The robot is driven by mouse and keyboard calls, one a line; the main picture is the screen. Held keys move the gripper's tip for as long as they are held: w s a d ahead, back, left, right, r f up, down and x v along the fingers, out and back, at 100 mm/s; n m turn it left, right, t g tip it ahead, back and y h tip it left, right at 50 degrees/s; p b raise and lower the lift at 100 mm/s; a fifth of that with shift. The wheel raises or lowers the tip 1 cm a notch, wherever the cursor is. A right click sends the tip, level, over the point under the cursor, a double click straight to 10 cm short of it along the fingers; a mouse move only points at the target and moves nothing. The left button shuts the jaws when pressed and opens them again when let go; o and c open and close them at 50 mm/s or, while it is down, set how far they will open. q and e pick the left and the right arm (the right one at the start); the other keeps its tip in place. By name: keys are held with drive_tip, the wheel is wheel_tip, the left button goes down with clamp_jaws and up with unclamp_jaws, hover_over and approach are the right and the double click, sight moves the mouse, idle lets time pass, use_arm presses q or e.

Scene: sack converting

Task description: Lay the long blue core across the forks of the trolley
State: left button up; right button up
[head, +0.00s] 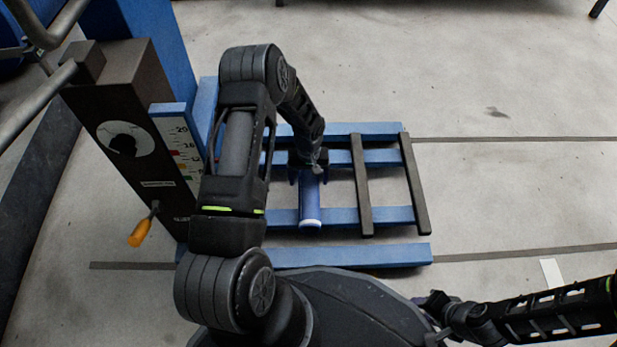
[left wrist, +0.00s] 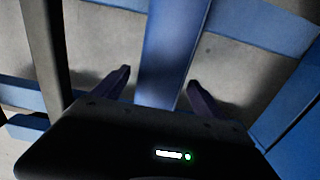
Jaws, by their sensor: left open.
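The long blue core (head: 311,198) lies across the blue forks (head: 386,215) of the trolley, its pale near end over the near fork. Its far part is hidden by my left gripper (head: 308,172). In the left wrist view the core (left wrist: 172,50) runs between the two fingers of my left gripper (left wrist: 158,90). These fingers are spread, with a gap on each side of the core. My right gripper (head: 438,305) is low at the right, away from the trolley; its fingers are too small and dark to read.
Two dark bars (head: 361,185) lie across the forks to the right of the core. The trolley's dark column (head: 140,130), with a dial and an orange-handled lever (head: 143,230), stands at the left. The floor right of the trolley is clear.

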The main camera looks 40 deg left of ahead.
use_arm(q)
wheel_tip(320, 180, up, 8)
drive_tip(key=p, duration=0.3)
drive_tip(key=shift+f, duration=0.2)
drive_tip(key=shift+f, duration=0.1)
idle(0.7)
